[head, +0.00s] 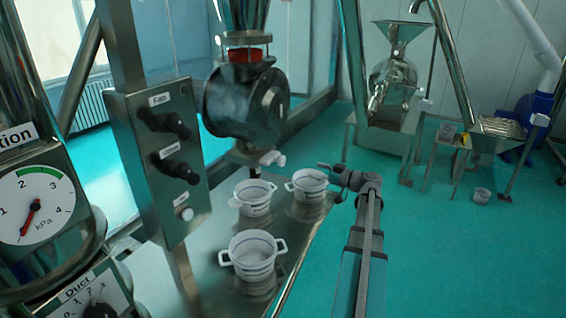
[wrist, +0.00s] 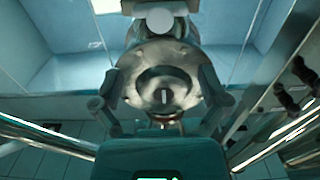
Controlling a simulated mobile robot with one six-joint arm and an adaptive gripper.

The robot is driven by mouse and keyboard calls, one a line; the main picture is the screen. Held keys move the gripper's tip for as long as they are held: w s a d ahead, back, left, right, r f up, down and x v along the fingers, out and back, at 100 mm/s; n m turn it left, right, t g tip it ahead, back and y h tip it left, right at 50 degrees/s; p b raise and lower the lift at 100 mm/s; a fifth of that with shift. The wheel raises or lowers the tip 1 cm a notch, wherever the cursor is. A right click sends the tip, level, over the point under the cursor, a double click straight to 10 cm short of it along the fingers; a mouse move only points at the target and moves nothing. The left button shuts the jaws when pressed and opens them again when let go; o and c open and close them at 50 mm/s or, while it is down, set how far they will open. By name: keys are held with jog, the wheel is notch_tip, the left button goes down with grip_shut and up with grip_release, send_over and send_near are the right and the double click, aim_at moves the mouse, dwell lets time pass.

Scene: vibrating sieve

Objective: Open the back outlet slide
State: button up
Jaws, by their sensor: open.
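My gripper (head: 326,182) is open and empty beside the right-hand white pot in the head view. In the wrist view its two fingers stand apart (wrist: 163,103), one at each side. A white knob (head: 270,158) sits on the outlet under the dark drum (head: 243,100). What looks like the same knob (wrist: 160,19) shows at the top of the wrist view, beyond the fingers and apart from them. A round metal face (wrist: 135,82) appears between the fingers at some distance. No label shows which part is the back outlet slide, so I cannot tell it for certain.
Several white two-handled pots stand on the metal table: left (head: 254,195), right (head: 309,182) and front (head: 251,252). A control box (head: 158,165) with knobs is left of them. At the back right stand a hopper machine (head: 392,80) and a trough (head: 497,127). Open floor lies to the right.

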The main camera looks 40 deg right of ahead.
aim_at(283, 162)
jog(key=x, duration=1.3)
jog(key=shift+w+a, duration=0.1)
jog(key=shift+w, duration=0.1)
grip_shut()
dwell(0.3)
jog(key=shift+s+a, duration=0.1)
jog(key=shift+a, duration=0.05)
